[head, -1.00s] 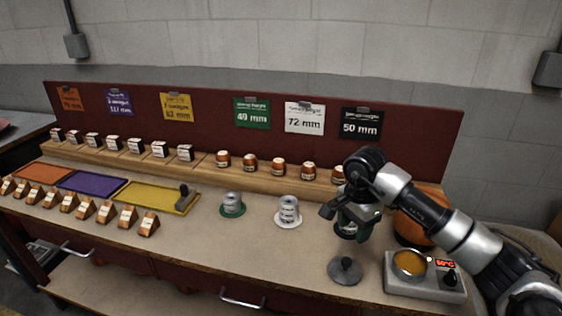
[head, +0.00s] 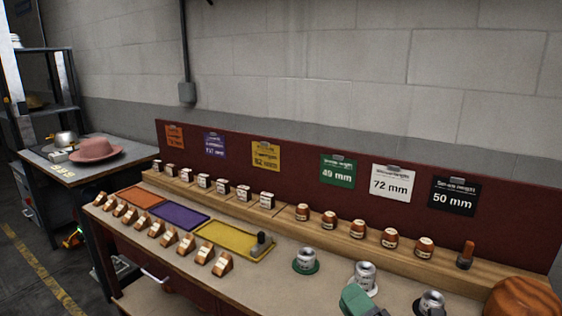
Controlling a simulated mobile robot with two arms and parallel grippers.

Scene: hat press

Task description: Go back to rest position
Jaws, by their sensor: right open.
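My right gripper (head: 360,299) shows only as a green part at the bottom edge, in front of the white-based metal cylinder. It is open, and its fingertips are not clearly visible. Nothing shows held in it. The rest of my right arm is out of view. My left gripper is not in view. Three grey metal cylinders stand upright on the bench: one on a green base (head: 305,261), one on a white base (head: 365,278), partly covered by the gripper, and one on a dark base (head: 431,303), cut off by the bottom edge.
The workbench (head: 290,290) carries orange (head: 141,197), purple (head: 180,215) and yellow (head: 232,240) trays, with several wooden blocks in front. Small jars and an orange-handled tool (head: 466,255) stand on the rear ledge. An orange rounded form (head: 525,300) is at right. A pink hat (head: 96,149) lies on another table.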

